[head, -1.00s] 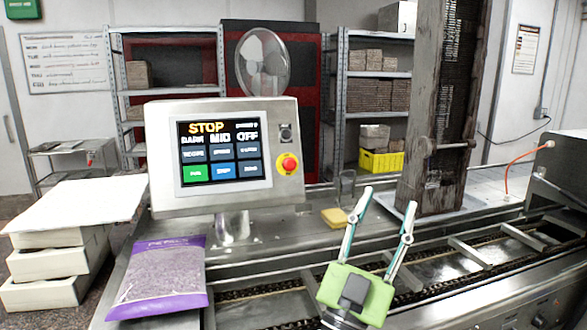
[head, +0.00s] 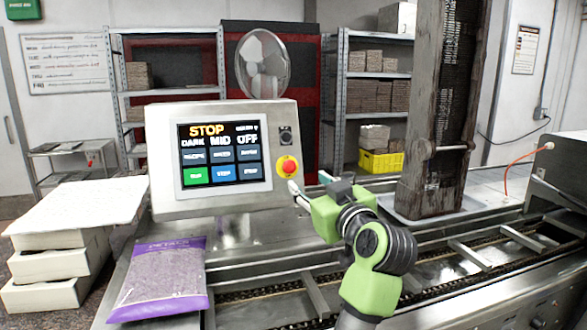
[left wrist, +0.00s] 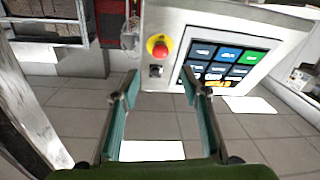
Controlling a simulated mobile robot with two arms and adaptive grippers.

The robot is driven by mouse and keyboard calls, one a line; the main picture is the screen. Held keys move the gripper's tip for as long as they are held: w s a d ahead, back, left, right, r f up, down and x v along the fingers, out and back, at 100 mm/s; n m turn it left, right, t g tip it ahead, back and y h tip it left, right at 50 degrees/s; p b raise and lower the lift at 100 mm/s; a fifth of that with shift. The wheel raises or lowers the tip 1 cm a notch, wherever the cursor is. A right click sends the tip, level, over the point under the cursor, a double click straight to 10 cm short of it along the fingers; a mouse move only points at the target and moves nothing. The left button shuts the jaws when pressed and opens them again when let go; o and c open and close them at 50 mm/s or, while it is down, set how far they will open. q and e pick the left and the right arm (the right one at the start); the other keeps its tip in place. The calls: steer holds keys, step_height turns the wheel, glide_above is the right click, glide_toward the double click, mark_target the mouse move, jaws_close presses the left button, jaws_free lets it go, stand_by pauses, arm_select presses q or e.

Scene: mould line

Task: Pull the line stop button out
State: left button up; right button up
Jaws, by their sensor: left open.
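The line stop button (head: 288,167) is a red mushroom head on a yellow ring, at the lower right of the grey control panel (head: 160,170). The panel's screen (head: 222,153) reads STOP. My left gripper (head: 308,188) is just right of and below the button, its fingers pointing toward the panel. In the left wrist view the fingers are apart and empty, and the red button (left wrist: 159,50) lies beyond the fingertips, clear of them. The panel appears upside down there. My right gripper is not in view.
A purple bag of petals (head: 160,280) lies below the panel at left, beside stacked pale blocks (head: 60,265). The conveyor (head: 460,270) runs along the front. A dark tall column (head: 440,110) stands at right. A yellow crate (head: 381,161) sits on the shelf behind.

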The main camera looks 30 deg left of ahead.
mark_target(291, 168)
arm_select(q)
steer(key=p+x, duration=0.2)
steer(key=x, duration=0.7)
steer(key=shift+w+a, duration=0.15)
steer(key=shift+a, duration=0.2)
steer(key=shift+w+a, duration=0.35)
steer(key=shift+a, duration=0.05)
jaws_close()
